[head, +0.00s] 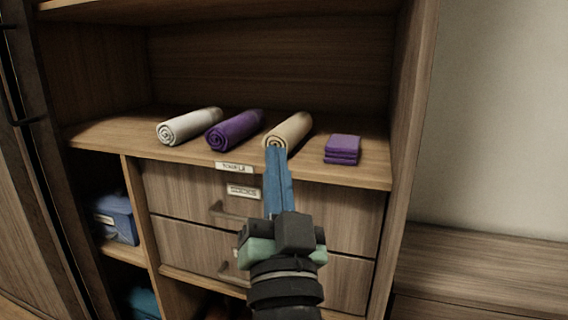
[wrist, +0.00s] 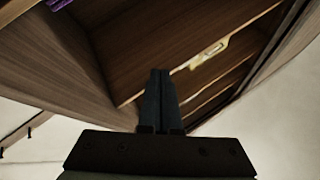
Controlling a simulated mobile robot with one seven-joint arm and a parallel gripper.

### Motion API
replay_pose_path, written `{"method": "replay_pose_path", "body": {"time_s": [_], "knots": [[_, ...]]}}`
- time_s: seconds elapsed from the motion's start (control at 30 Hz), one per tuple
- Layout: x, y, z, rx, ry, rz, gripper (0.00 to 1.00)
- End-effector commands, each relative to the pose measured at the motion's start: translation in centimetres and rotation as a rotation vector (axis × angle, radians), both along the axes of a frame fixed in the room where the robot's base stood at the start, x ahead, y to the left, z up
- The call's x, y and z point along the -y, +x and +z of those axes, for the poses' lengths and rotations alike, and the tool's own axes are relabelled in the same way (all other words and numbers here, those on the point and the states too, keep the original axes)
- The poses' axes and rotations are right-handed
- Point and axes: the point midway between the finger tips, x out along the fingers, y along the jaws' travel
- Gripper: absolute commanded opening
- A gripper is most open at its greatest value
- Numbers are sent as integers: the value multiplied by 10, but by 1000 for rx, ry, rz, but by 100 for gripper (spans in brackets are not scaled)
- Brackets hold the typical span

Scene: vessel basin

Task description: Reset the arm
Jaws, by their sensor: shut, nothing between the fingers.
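My gripper (head: 278,150) is shut and empty, its blue fingers pressed together. In the head view it extends up in front of the drawers, with its tips over the near end of a beige rolled towel (head: 289,130). I cannot tell whether they touch. In the wrist view the closed fingers (wrist: 160,75) stand before the wooden cabinet, with nothing between them.
A white roll (head: 188,126), a purple roll (head: 234,129) and a folded purple stack (head: 342,149) lie on the shelf (head: 372,174). A low wooden surface (head: 480,265) is at right.

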Motion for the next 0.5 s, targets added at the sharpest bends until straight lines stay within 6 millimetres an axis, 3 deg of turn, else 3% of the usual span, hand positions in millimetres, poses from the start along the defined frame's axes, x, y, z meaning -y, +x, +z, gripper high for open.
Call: {"method": "replay_pose_path", "body": {"time_s": [0.03, 0.1, 0.33, 0.5], "knots": [[-2, -17, 50, 57, -52, -32, 0], [-2, -41, 98, 120, -121, -88, 0], [10, -142, 231, 311, -283, -322, 0], [10, -134, 282, 292, -285, -318, 0]]}}
